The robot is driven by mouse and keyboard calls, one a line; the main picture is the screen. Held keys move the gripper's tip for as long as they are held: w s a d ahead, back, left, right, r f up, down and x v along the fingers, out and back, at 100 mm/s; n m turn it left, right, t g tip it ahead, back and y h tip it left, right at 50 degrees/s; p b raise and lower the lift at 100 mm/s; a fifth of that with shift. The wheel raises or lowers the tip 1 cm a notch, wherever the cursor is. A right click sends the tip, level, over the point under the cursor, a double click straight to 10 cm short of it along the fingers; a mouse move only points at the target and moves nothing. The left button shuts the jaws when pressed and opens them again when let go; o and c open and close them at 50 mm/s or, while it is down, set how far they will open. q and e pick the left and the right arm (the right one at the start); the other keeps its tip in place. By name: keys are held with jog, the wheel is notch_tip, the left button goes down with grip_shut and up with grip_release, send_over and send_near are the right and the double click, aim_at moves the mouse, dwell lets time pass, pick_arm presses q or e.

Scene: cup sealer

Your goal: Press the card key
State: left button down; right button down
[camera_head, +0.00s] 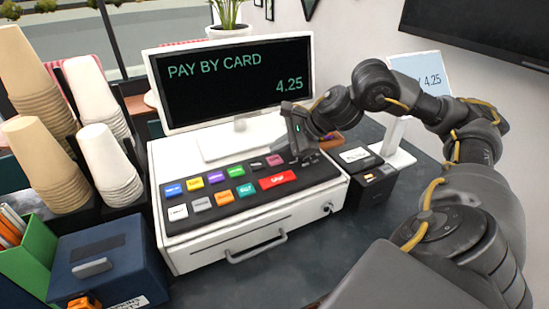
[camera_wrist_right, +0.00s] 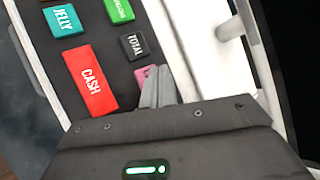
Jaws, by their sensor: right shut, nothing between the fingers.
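The cash register (camera_head: 240,232) has a sloped dark keypad with coloured keys. A pink key (camera_head: 274,160) lies beyond the wide red CASH key (camera_head: 278,180); its label cannot be read. In the right wrist view the pink key (camera_wrist_right: 145,76) is partly hidden by my right gripper's fingers (camera_wrist_right: 156,88). My right gripper (camera_head: 295,150) is shut and empty, with its tips at or just over the pink key; I cannot tell whether they touch it. The register screen (camera_head: 237,78) reads PAY BY CARD and 4.25. My left gripper is not in view.
A small black card terminal (camera_head: 370,180) stands right of the register, by a white customer display (camera_head: 418,70). Stacked cups (camera_head: 108,165), a green holder (camera_head: 30,255) and a blue box (camera_head: 110,260) stand at the left. The counter in front of the register is clear.

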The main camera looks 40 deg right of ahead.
aim_at(279, 160)
jog(key=shift+r+p, duration=1.8)
jog(key=shift+r, duration=0.6)
jog(key=shift+f, duration=0.1)
